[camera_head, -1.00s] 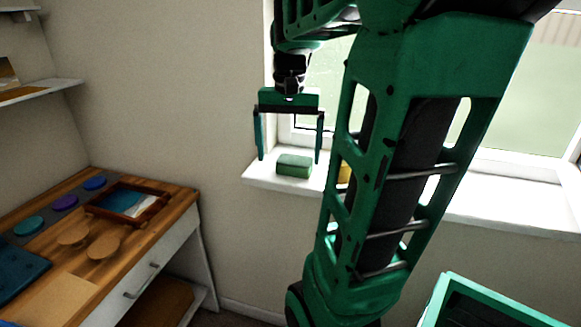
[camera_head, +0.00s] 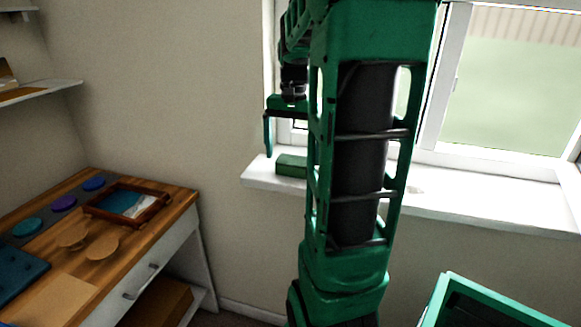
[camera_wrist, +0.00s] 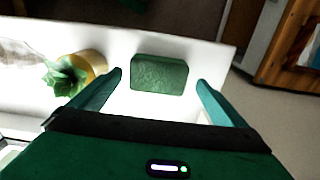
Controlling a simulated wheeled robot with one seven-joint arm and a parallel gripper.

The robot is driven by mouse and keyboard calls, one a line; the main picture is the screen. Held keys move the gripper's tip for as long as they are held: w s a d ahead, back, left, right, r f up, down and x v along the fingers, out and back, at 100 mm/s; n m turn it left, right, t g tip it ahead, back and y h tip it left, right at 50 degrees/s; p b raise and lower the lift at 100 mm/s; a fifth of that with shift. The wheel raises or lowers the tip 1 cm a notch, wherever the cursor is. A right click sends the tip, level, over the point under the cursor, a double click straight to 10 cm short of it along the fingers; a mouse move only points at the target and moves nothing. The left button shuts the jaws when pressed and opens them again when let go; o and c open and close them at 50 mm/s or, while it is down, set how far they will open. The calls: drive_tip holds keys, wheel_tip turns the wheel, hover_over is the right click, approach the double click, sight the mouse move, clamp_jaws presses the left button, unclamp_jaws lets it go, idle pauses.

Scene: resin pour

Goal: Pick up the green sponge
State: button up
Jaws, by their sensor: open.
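The green sponge (camera_head: 291,166) lies on the white windowsill (camera_head: 262,178), near its left end. In the head view my arm hides its right part. In the wrist view the whole sponge (camera_wrist: 159,74) shows, lying just beyond and between my two fingertips. My gripper (camera_wrist: 160,80) is open and empty, its fingers spread wider than the sponge. In the head view only the left finger (camera_head: 268,136) of my gripper shows clearly, above and left of the sponge; my arm covers the other.
A yellow pot (camera_wrist: 90,66) with a green plant (camera_wrist: 64,76) stands on the sill left of the sponge in the wrist view. A wooden worktop (camera_head: 180,197) with a framed tray (camera_head: 150,213) is at the left. The window rises behind the sill.

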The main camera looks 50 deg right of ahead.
sight(293, 159)
drive_tip(key=shift+f, duration=1.6)
drive_tip(key=c, duration=1.2)
drive_tip(key=shift+r, duration=0.1)
drive_tip(key=shift+r, duration=0.45)
drive_tip(key=r, duration=0.2)
drive_tip(key=a+r, duration=0.1)
drive_tip(key=shift+r, duration=0.4)
drive_tip(key=a+r, duration=0.6)
drive_tip(key=a, duration=0.4)
drive_tip(key=shift+a, duration=0.35)
drive_tip(key=shift+r, duration=0.1)
